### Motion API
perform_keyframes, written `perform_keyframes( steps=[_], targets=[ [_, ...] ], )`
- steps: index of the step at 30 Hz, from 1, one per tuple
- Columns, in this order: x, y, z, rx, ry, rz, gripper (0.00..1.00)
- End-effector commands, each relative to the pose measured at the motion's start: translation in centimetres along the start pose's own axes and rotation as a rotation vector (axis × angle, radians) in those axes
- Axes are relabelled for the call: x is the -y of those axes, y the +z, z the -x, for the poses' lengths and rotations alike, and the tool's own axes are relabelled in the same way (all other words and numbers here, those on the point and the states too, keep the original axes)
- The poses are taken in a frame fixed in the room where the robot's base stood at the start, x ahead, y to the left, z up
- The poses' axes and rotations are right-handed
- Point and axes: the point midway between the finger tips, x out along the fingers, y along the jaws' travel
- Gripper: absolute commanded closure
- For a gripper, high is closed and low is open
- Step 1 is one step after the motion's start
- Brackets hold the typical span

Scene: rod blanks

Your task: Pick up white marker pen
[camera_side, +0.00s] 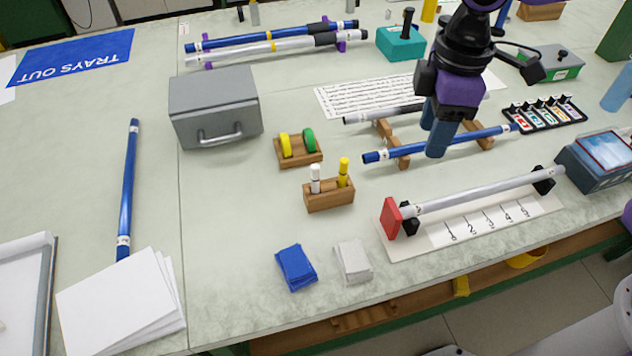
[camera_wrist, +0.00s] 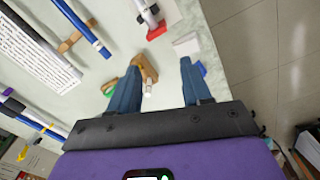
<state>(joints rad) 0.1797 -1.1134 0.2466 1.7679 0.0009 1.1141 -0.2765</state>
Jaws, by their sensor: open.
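The white marker pen (camera_side: 315,180) stands upright in the left hole of a small wooden holder (camera_side: 330,198). A yellow marker pen (camera_side: 343,172) stands beside it in the same holder. My gripper (camera_side: 432,129) is open and empty, fingers pointing down, up and to the right of the holder in the side view, in front of a blue rod. In the wrist view, the holder (camera_wrist: 149,70) and the white pen (camera_wrist: 148,91) show between the fingers (camera_wrist: 160,66), close to the left finger, which partly hides the holder.
A wooden block with yellow and green discs (camera_side: 298,149) sits behind the holder. A rack with a blue rod (camera_side: 385,156) and a gauge with a red stop (camera_side: 391,217) lie to the right. Blue (camera_side: 296,267) and white cloths (camera_side: 353,261) lie in front. A grey box (camera_side: 215,105) stands back left.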

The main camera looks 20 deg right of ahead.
Motion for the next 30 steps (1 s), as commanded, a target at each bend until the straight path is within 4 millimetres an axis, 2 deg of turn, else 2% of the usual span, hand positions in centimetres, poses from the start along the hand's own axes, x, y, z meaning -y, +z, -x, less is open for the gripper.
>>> perform_keyframes(
  steps=[1, 6, 12, 15, 19, 25, 30],
  targets=[
    [-0.6, -2.0, -0.2, 0.002, 0.0, 0.008, 0.52],
    [-2.6, -7.5, -0.9, 0.007, -0.002, 0.036, 0.52],
    [-4.5, -13.1, -2.2, 0.011, -0.003, 0.068, 0.52],
    [-5.3, -15.1, -2.9, 0.012, -0.003, 0.081, 0.52],
    [-5.9, -16.6, -3.6, 0.013, -0.004, 0.094, 0.52],
    [-6.3, -17.3, -4.4, 0.015, -0.004, 0.098, 0.52],
    [-6.3, -17.2, -7.0, 0.017, -0.006, 0.099, 0.52]
  ],
)
